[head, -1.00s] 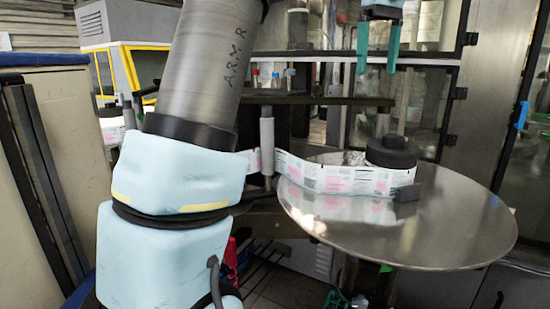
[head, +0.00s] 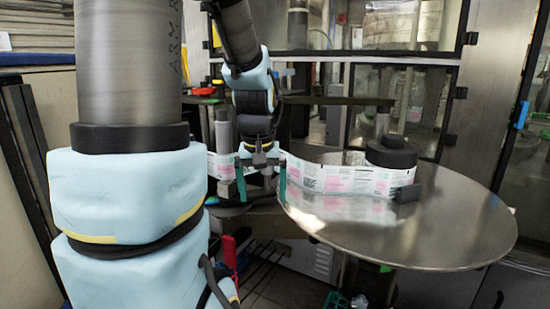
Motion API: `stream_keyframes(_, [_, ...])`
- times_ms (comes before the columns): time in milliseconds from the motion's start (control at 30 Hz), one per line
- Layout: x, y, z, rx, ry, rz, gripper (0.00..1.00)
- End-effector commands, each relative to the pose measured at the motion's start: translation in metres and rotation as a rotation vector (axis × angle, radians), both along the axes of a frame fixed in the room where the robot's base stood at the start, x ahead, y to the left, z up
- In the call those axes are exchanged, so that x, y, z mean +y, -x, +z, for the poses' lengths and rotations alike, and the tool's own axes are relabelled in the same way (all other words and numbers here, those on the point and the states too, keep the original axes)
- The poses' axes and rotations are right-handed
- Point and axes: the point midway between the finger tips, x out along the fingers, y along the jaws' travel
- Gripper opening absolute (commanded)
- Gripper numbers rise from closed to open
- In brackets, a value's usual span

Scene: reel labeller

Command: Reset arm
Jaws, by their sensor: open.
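My gripper (head: 261,182) points downward left of the round metal turntable, its two green fingers apart. It is open, with no object seen held between the fingers. The printed label strip (head: 340,179) runs behind my gripper and across the turntable to the black hub. From this view I cannot tell whether the fingers touch the strip. My arm links fill the left of the head view and hide part of the machine.
The round metal turntable (head: 420,232) takes up the right, with a black hub (head: 391,153) on it. A grey upright post (head: 224,132) stands close left of my gripper. Glass-doored cabinets (head: 395,110) stand behind. The turntable's front surface is clear.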

Motion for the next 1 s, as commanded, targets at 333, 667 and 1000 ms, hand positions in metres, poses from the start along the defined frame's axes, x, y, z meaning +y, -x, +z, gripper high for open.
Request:
stream_keyframes(333, [0.04,0.053,-0.063,-0.026,-0.028,-0.078,1.0])
stream_keyframes(667, [0.039,0.062,-0.125,0.025,-0.029,-0.077,1.0])
stream_keyframes(1000, [0.038,0.068,-0.15,0.056,-0.03,-0.077,1.0])
